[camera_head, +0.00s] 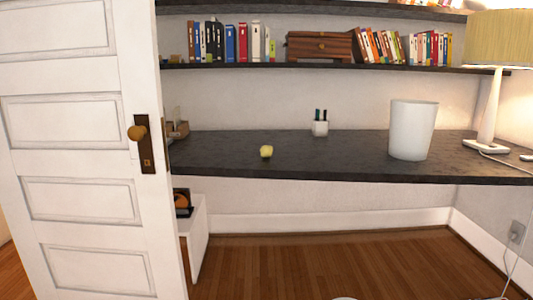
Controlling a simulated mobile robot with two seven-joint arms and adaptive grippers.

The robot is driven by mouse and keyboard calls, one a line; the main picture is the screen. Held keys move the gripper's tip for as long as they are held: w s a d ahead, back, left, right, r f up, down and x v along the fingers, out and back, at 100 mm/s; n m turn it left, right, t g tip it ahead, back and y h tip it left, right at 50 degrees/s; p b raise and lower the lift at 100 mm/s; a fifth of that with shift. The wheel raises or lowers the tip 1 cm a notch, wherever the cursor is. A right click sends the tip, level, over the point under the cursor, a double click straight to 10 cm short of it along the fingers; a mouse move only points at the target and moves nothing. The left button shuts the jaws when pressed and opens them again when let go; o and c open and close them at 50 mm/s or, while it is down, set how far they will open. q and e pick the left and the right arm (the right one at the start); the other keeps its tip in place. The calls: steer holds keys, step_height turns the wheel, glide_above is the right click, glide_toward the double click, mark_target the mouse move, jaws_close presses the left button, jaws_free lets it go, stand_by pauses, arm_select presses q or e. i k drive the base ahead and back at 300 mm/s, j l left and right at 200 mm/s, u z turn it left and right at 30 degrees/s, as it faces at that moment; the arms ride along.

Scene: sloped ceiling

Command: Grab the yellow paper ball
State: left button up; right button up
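A small, crumpled pale yellow paper ball (266,151) lies on the dark desk top (330,160), left of the middle, near the front edge. Nothing touches it. Neither of my grippers shows in the head view.
A white open door (80,205) with a brass knob stands at the left, hiding the desk's left end. A white bin (412,130) and a lamp (488,105) stand on the desk at right. A pen cup (320,128) stands behind the ball.

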mark_target(265, 151)
steer(key=i+z, duration=0.1)
steer(key=z, duration=0.35)
steer(key=i+j+z, duration=0.1)
steer(key=z, duration=0.35)
steer(key=i+j+z, duration=0.4)
steer(key=j, duration=0.25)
steer(key=i+j+z, duration=0.25)
steer(key=i+j, duration=0.1)
steer(key=j, duration=0.25)
steer(key=i+j, duration=0.1)
steer(key=j, duration=0.3)
steer(key=i+j+z, duration=0.1)
steer(key=j, duration=0.25)
